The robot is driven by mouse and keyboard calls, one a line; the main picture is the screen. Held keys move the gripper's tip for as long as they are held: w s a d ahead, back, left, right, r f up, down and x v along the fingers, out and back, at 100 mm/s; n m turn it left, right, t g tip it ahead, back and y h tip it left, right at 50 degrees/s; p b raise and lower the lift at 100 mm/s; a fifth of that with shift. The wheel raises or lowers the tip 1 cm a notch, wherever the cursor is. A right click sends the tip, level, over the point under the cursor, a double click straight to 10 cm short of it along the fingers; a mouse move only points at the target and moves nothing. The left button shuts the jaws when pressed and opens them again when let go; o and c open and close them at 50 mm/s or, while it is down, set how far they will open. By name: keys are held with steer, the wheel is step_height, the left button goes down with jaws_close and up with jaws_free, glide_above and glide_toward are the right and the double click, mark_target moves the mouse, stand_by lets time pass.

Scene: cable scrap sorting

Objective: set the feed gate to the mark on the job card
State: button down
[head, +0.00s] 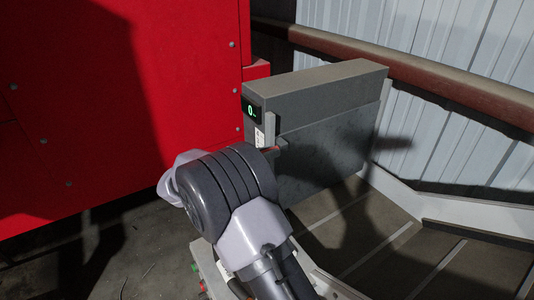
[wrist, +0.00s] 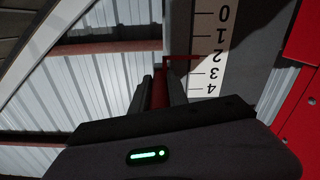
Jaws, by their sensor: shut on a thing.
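The feed gate is a grey panel (head: 330,135) in a housing (head: 320,85) beside the red machine. A small display (head: 251,111) on the housing reads 0 in green. In the wrist view, a white scale (wrist: 210,60) has marks from 0 to 4, and a thin red pointer (wrist: 187,57) lies close to the 2 mark. My gripper (wrist: 160,85) is shut on the gate's red handle (wrist: 160,95), beside the scale. In the head view my wrist covers most of the gripper and handle. I cannot make out a job card in either view.
The red machine (head: 110,100) fills the left. A grey ribbed conveyor (head: 385,235) with a pale side rail (head: 440,210) lies below the gate on the right. A brown rail (head: 440,85) runs along the corrugated wall (head: 440,35). The floor at lower left is mostly clear.

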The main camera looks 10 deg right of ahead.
stand_by(0.4)
step_height(320, 180, down, 2)
steer(key=b, duration=0.2)
steer(key=shift+f+b, duration=0.25)
steer(key=shift+b, duration=0.1)
steer(key=c, duration=1.3)
jaws_free()
steer(key=p+v, duration=0.3)
steer(key=v, duration=1.4)
steer(key=shift+a, duration=0.2)
steer(key=shift+r, duration=0.1)
